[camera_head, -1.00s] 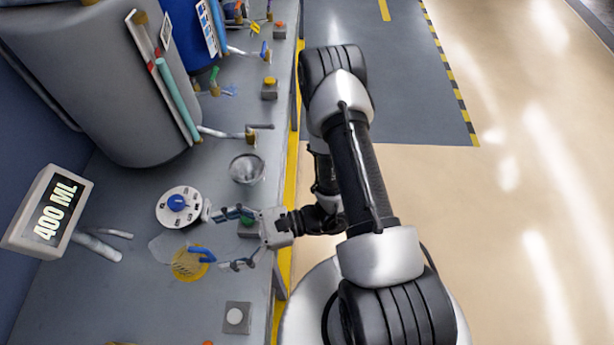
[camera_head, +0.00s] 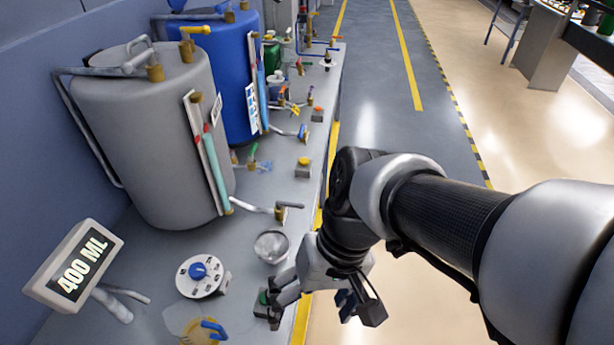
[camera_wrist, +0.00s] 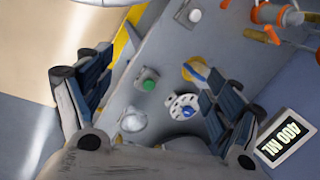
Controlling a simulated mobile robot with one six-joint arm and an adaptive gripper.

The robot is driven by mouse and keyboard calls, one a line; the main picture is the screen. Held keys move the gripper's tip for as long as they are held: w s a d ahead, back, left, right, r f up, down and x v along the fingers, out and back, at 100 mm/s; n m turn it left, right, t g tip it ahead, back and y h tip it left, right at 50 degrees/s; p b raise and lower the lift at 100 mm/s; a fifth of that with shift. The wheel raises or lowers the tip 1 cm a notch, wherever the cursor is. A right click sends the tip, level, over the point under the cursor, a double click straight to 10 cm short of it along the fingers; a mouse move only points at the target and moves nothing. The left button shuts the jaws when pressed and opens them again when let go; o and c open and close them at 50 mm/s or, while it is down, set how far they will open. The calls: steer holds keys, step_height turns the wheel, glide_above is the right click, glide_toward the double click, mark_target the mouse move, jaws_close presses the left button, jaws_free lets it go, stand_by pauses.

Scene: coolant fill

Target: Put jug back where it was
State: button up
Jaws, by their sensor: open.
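The clear jug with a blue handle (camera_head: 213,328) stands on a round yellow pad (camera_head: 187,326) at the bottom of the head view, partly cut off by the frame. In the wrist view the jug's blue handle (camera_wrist: 199,69) shows over the yellow pad, near my right-hand finger. My gripper (camera_head: 318,300) is open and empty, over the bench's front edge to the right of the jug and apart from it. In the wrist view my gripper's fingers (camera_wrist: 152,92) are spread wide with nothing between them in contact.
A dial (camera_head: 200,276), a metal bowl (camera_head: 272,247) and a green button box (camera_head: 266,297) stand near the jug. A display reading 400 ML (camera_head: 82,268) is at left. Grey (camera_head: 150,130) and blue (camera_head: 222,70) tanks stand behind.

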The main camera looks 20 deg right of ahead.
steer(key=w+d+r+n+t+h, duration=0.1)
steer(key=d+r+t+h, duration=0.2)
steer(key=d+r+t, duration=0.2)
steer(key=shift+w+d+r, duration=0.15)
steer(key=shift+d+r, duration=0.2)
steer(key=shift+r, duration=0.3)
